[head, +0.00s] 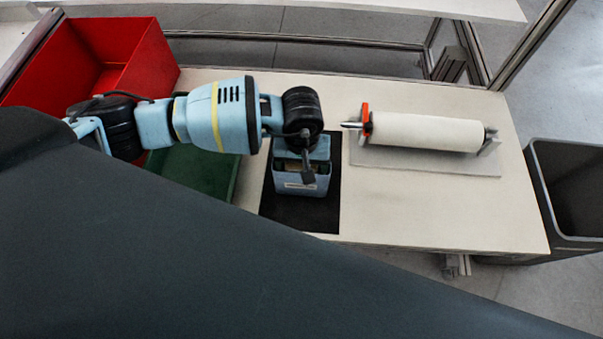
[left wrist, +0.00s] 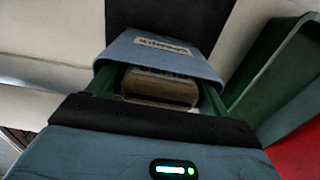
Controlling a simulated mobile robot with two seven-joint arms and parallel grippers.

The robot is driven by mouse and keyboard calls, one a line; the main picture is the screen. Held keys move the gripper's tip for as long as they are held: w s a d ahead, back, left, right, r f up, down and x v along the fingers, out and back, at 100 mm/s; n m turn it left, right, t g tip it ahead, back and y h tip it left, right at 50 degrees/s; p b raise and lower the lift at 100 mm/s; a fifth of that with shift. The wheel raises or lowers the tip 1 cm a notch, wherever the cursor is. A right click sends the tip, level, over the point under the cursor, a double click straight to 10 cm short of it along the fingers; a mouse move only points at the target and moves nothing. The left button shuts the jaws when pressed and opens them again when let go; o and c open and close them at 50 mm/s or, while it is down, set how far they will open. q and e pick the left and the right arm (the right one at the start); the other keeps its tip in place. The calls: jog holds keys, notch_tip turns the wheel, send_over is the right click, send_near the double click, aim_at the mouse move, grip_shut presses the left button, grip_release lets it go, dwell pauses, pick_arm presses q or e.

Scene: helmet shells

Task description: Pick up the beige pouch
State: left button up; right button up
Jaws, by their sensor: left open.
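The beige pouch (left wrist: 160,88) sits inside a blue-grey open box (left wrist: 172,50) with a white label on its wall. In the head view the box (head: 296,189) stands on a black mat (head: 318,217) on the table, and only a little of the pouch shows. My left gripper (left wrist: 158,93) points down into the box. Its fingers are open, one on each side of the pouch. I cannot tell whether they touch it. The pouch's lower part is hidden. My right gripper is in neither view.
A red bin (head: 140,55) stands at the back left, with a green tray (head: 190,170) left of the mat. A white roll on a holder (head: 425,131) lies to the right. A grey bin (head: 560,190) stands beyond the table's right edge. The table's front right is clear.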

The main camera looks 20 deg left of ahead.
pick_arm(q)
jog(key=shift+f, duration=0.6)
jog(key=c, duration=0.8)
jog(key=shift+r, duration=0.15)
notch_tip(320, 180, up, 18)
jog(key=shift+f, duration=0.1)
